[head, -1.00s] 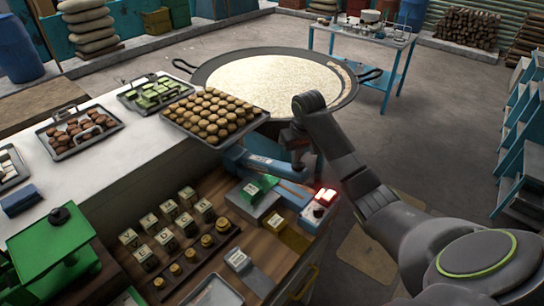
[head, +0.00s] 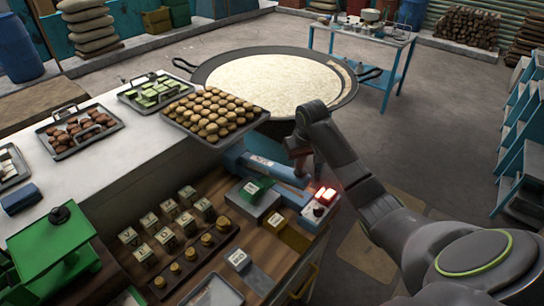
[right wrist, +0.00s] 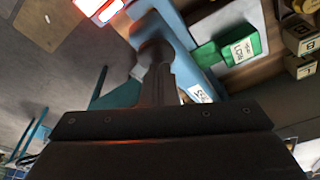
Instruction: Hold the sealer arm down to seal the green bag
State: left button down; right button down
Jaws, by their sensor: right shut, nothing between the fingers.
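The blue sealer (head: 236,160) stands at the right edge of the wooden counter, with its long blue arm (head: 265,166) reaching right. Red lights (head: 325,195) glow at its right end; they also show in the right wrist view (right wrist: 98,8). The green bag (head: 262,184) with a white label lies beside the sealer arm; it shows in the right wrist view (right wrist: 240,46). My right gripper (head: 302,170) is shut and empty, pointing down at the outer end of the sealer arm. I cannot tell whether it touches the arm. My left gripper is not in view.
Small labelled boxes (head: 170,208) and a rack of brass weights (head: 207,240) stand left of the sealer. A tray of round brown pieces (head: 212,118) sits behind it. A large pan (head: 270,80) stands beyond. A green machine (head: 55,245) is at the left.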

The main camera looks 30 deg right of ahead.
aim_at(304, 172)
jog(key=shift+s+d+f, duration=0.1)
jog(key=shift+s+f, duration=0.15)
jog(key=shift+f, duration=0.3)
jog(key=shift+s+d+f, duration=0.1)
jog(key=shift+s+f, duration=0.1)
jog(key=shift+f, duration=0.45)
jog(key=shift+s+d+f, duration=0.1)
jog(key=shift+s+f, duration=0.15)
jog(key=shift+f, duration=0.9)
dwell(1.9)
jog(key=w+v, duration=0.3)
jog(key=v, duration=1.1)
jog(key=shift+r, duration=0.7)
jog(key=shift+d, duration=0.1)
dwell(0.5)
